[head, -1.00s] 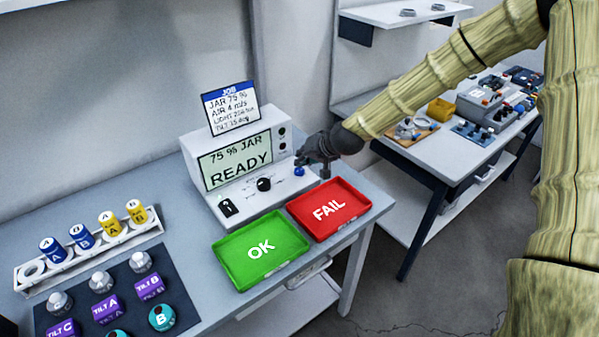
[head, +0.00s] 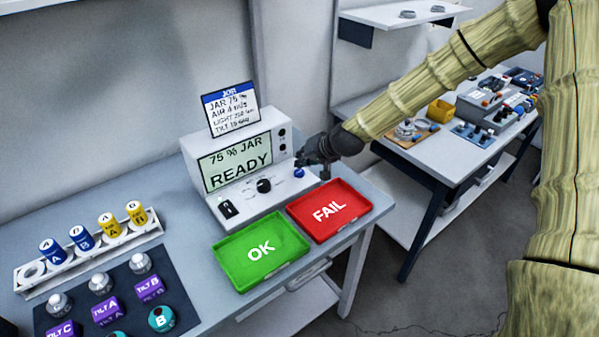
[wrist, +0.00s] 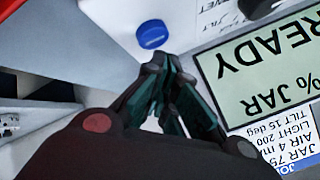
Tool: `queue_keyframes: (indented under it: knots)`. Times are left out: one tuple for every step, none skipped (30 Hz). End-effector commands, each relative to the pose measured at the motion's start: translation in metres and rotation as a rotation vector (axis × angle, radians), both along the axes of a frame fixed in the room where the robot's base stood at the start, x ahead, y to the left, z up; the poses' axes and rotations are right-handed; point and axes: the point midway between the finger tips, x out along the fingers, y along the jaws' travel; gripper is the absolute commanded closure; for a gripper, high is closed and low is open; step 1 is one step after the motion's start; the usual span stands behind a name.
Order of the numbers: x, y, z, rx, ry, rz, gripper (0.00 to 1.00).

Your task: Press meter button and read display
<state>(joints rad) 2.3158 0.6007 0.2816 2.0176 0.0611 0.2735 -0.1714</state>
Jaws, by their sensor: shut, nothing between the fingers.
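The white meter (head: 245,205) stands on the bench. Its display (head: 236,162) reads "75 % JAR READY", and part of that text shows upside down in the wrist view (wrist: 262,78). The blue button (head: 299,172) is on the right of the meter's front panel; it also shows in the wrist view (wrist: 152,34). My gripper (head: 304,157) is shut and empty. Its fingertips (wrist: 160,66) are close to the blue button, apart from it in the wrist view. A black knob (head: 264,185) and a switch (head: 228,208) sit left of the button.
A job card (head: 231,108) stands on the meter. A green OK tray (head: 232,278) and red FAIL tray (head: 335,229) lie in front. A jar rack (head: 95,256) and a dark mat (head: 185,305) with sensors are at left. Another bench (head: 440,160) is at right.

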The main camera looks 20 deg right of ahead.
Motion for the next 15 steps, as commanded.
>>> queue_keyframes:
  knots:
    - [0.0000,0.0000,0.0000,0.000,0.000,0.000,1.00]
    - [0.0000,0.0000,0.0000,0.000,0.000,0.000,1.00]
    - [0.0001,0.0000,-0.0001,0.000,0.000,0.000,1.00]
    - [0.0000,0.0000,-0.0002,0.000,0.000,0.000,1.00]
    - [-0.0001,0.0000,-0.0006,0.000,0.000,0.000,1.00]
    - [-0.0001,0.0001,-0.0013,0.000,0.000,0.000,1.00]
    - [-0.0001,0.0001,-0.0022,0.000,0.000,0.000,1.00]
    - [-0.0001,0.0002,-0.0030,0.000,0.000,0.000,1.00]
    - [-0.0002,0.0003,-0.0044,0.000,0.000,0.000,1.00]
    - [-0.0002,0.0005,-0.0054,0.000,0.000,0.000,1.00]
    - [-0.0002,0.0005,-0.0064,0.000,0.000,0.000,1.00]
    - [-0.0002,0.0005,-0.0075,0.000,0.000,0.000,1.00]
    - [-0.0002,0.0007,-0.0082,0.000,0.000,0.000,1.00]
    - [-0.0002,0.0007,-0.0085,0.000,0.000,0.000,1.00]
    - [-0.0002,0.0008,-0.0087,0.000,0.000,0.000,1.00]
